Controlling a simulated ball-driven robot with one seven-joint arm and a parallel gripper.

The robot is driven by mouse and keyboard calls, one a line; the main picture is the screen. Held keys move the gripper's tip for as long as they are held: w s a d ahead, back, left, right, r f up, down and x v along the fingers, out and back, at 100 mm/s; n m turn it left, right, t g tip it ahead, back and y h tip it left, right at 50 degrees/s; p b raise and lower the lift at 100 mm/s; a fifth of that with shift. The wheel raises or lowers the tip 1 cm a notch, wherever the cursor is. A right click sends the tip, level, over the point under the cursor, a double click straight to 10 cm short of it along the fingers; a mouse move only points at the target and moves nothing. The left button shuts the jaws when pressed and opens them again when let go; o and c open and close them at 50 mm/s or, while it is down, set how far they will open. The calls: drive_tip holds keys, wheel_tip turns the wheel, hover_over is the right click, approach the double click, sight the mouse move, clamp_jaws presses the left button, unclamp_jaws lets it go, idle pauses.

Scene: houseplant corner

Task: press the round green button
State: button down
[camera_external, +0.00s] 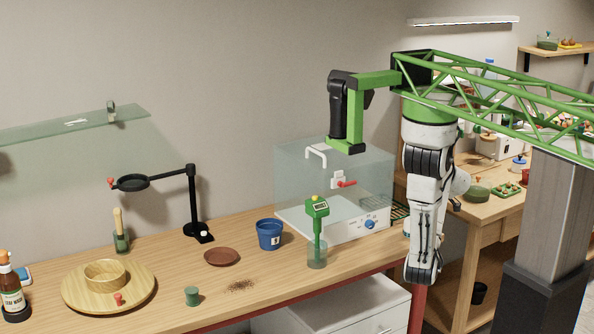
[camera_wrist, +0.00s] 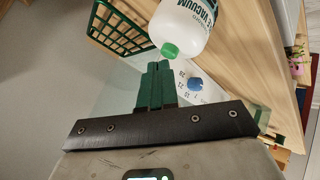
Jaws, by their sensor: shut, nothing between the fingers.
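In the wrist view a round green button or cap (camera_wrist: 169,50) sits on the tapered end of a white bottle-shaped object (camera_wrist: 184,27) lettered "VACUUM". My gripper (camera_wrist: 158,66) points at it, with its green fingers together and empty. The fingertips are just below the green piece in the picture; I cannot tell whether they touch it. In the external view I cannot make out my gripper or the white object; my white and black arm (camera_external: 425,190) hangs at the table's right end.
A clear box (camera_external: 300,180) on a white base has a blue knob (camera_external: 370,224), which also shows in the wrist view (camera_wrist: 195,84). A green wire rack (camera_wrist: 125,22) is nearby.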

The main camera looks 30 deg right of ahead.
drive_tip(key=shift+f, duration=0.25)
idle(0.3)
drive_tip(key=shift+r, duration=0.1)
drive_tip(key=shift+r+p, duration=0.5)
drive_tip(key=shift+r, duration=0.15)
wheel_tip(320, 180, up, 6)
drive_tip(key=p, duration=0.5)
idle(2.1)
